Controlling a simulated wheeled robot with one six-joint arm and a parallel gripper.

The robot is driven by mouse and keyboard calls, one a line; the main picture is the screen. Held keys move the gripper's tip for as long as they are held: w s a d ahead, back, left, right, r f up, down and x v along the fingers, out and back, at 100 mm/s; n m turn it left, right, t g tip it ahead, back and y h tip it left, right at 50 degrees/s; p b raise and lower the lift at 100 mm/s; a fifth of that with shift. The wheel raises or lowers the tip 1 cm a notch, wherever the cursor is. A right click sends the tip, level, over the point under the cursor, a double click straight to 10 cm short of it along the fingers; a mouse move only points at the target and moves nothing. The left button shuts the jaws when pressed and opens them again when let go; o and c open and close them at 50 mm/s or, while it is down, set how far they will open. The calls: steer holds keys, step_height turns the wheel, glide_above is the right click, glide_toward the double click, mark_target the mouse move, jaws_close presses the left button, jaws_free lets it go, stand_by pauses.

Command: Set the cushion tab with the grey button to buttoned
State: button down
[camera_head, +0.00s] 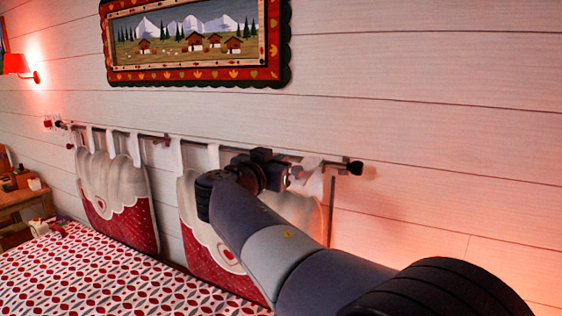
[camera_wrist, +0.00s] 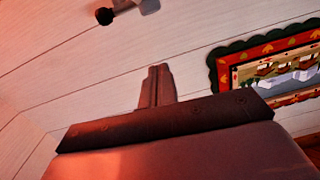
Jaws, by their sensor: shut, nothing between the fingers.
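Two red and white headboard cushions hang by white tabs from a rod on the wall in the head view, the left one (camera_head: 112,195) in clear view and the right one (camera_head: 195,215) largely behind my arm. My gripper (camera_head: 302,170) is at the rod near its right end, in front of the right cushion's upper right corner. A pale tab (camera_head: 314,184) shows just beside it. In the wrist view my gripper (camera_wrist: 157,76) has its fingers together, with nothing between them. I cannot make out a grey button or the state of its tab.
The rod (camera_head: 145,137) ends in a black knob (camera_head: 355,168), which also shows in the wrist view (camera_wrist: 104,16). A framed mountain picture (camera_head: 190,40) hangs above. The patterned bed (camera_head: 90,275) lies below, and a red lamp (camera_head: 17,64) is at left. The wall at right is bare.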

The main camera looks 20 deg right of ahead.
steer(key=p, duration=0.4)
glide_above(293, 171)
steer(key=s+a, duration=0.1)
steer(key=s, duration=0.2)
steer(key=f, duration=0.2)
steer(key=w+f, duration=0.1)
steer(key=f, duration=0.1)
steer(key=shift+w+d+p, duration=0.1)
steer(key=shift+d+p, duration=0.05)
steer(key=shift+p, duration=0.15)
steer(key=shift+f+b, duration=0.2)
steer(key=shift+b, duration=0.3)
steer(key=b, duration=0.3)
steer(key=shift+f, duration=0.3)
steer(key=shift+f+t+h+b, duration=0.15)
steer(key=shift+t+h+b, duration=0.15)
steer(key=shift+b, duration=0.65)
steer(key=shift+f+b, duration=0.15)
steer(key=shift+b, duration=0.25)
